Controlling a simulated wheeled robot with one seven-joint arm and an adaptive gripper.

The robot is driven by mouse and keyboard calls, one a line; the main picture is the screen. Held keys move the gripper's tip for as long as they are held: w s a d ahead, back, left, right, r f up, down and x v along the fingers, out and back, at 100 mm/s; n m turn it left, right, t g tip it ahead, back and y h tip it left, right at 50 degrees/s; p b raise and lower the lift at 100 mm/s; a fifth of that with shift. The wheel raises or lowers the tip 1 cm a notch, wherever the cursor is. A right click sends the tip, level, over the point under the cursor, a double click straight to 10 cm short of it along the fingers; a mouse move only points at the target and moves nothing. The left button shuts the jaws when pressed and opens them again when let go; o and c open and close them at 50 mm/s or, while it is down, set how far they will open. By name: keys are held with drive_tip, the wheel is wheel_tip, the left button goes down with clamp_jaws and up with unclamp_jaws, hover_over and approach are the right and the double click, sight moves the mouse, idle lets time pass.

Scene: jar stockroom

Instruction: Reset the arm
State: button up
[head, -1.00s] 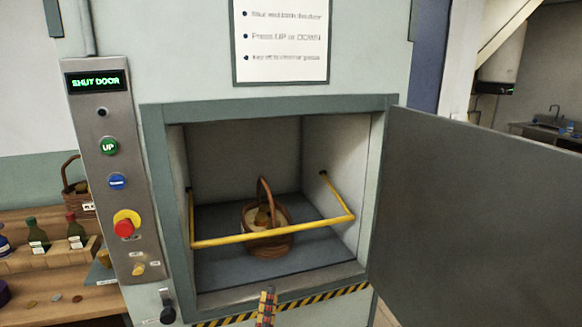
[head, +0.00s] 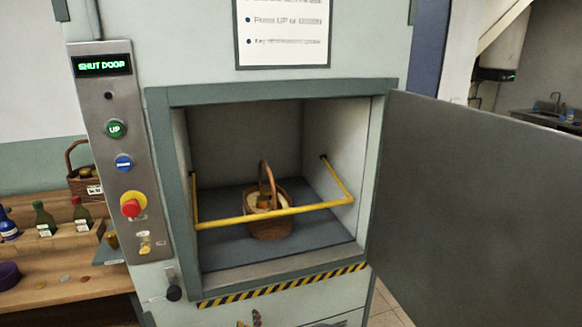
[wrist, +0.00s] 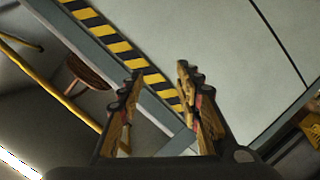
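My gripper (wrist: 160,84) shows in the wrist view with its two fingers apart and nothing between them. In the head view only a small tip of my gripper (head: 256,319) shows at the bottom edge, in front of the lift and below its striped sill. A wicker basket (head: 268,225) with an arched handle stands upright on the floor of the lift compartment, apart from my gripper. Part of the basket (wrist: 88,72) also shows in the wrist view. Its contents are partly hidden.
A yellow bar (head: 275,215) crosses the compartment opening. The lift door (head: 480,200) stands wide open on the right. The control panel (head: 115,150) reads SHUT DOOR. A wooden bench (head: 75,290) with bottles and another basket (head: 80,180) is at left.

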drive_tip(key=s+a+f+m+g+y, duration=0.1)
drive_tip(key=s+a+f+g, duration=0.1)
drive_tip(key=s+f+g, duration=0.15)
drive_tip(key=s+d+r+m+g+p, duration=0.1)
drive_tip(key=s+d+r+m+g, duration=0.1)
drive_tip(key=s+d+r+g, duration=0.3)
drive_tip(key=s+d+r+m+g+p, duration=0.1)
drive_tip(key=s+d+r+m+g, duration=0.15)
drive_tip(key=s, duration=0.45)
drive_tip(key=s+d+r+m+g+h+p, duration=0.1)
drive_tip(key=s+d+r+m, duration=0.1)
drive_tip(key=s+d+r, duration=0.6)
drive_tip(key=s+d+r+m+g+h+p, duration=0.1)
drive_tip(key=s+d+r+m+h+p, duration=0.1)
drive_tip(key=s+d+r, duration=0.6)
drive_tip(key=w+d+r+m+t+p, duration=0.2)
drive_tip(key=d+r+t, duration=0.1)
drive_tip(key=d+r, duration=0.6)
drive_tip(key=shift+d+h, duration=0.3)
drive_tip(key=shift+d, duration=0.05)
drive_tip(key=shift+c, duration=0.6)
